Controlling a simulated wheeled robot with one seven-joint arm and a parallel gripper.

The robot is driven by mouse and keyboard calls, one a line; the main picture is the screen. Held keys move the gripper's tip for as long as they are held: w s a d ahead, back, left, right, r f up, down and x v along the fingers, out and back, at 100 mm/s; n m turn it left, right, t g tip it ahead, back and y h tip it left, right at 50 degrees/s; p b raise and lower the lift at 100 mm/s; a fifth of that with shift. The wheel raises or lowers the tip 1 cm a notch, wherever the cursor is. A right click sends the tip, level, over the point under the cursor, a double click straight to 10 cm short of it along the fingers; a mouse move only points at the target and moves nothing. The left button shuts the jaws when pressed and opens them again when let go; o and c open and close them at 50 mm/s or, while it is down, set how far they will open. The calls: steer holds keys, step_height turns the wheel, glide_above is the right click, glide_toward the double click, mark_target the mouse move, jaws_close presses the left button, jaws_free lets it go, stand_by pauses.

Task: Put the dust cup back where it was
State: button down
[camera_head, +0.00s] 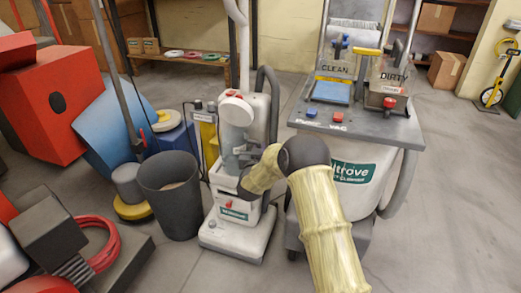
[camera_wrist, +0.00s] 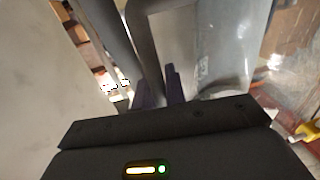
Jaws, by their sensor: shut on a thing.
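The grey, see-through dust cup (camera_head: 232,142) shows at the front of a white upright vacuum (camera_head: 236,222), below its round white upper part. In the wrist view the cup (camera_wrist: 222,45) is a clear cylinder at right of centre, with a grey handle (camera_wrist: 148,50) on its left. My gripper (camera_wrist: 157,92) has its two dark fingers shut on this handle. In the head view, my yellow-sleeved arm hides the fingers and part of the cup's right side. The cup looks upright; I cannot tell whether it is seated in the vacuum or just in front of it.
A dark bin (camera_head: 170,205) stands close to the vacuum's left. A large wheeled canister vacuum (camera_head: 352,185) with a grey tray top (camera_head: 310,118) stands at its right. A grey hose (camera_head: 268,85) curves behind the upright. The floor at far right is open.

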steer(key=shift+d, duration=0.1)
steer(key=c, duration=1.4)
jaws_free()
steer(key=shift+s, duration=0.1)
steer(key=shift+c, duration=0.2)
steer(key=s+a+p, duration=0.2)
steer(key=s+p, duration=0.2)
steer(key=s, duration=0.7)
steer(key=shift+s+p, duration=0.3)
steer(key=shift+s, duration=0.1)
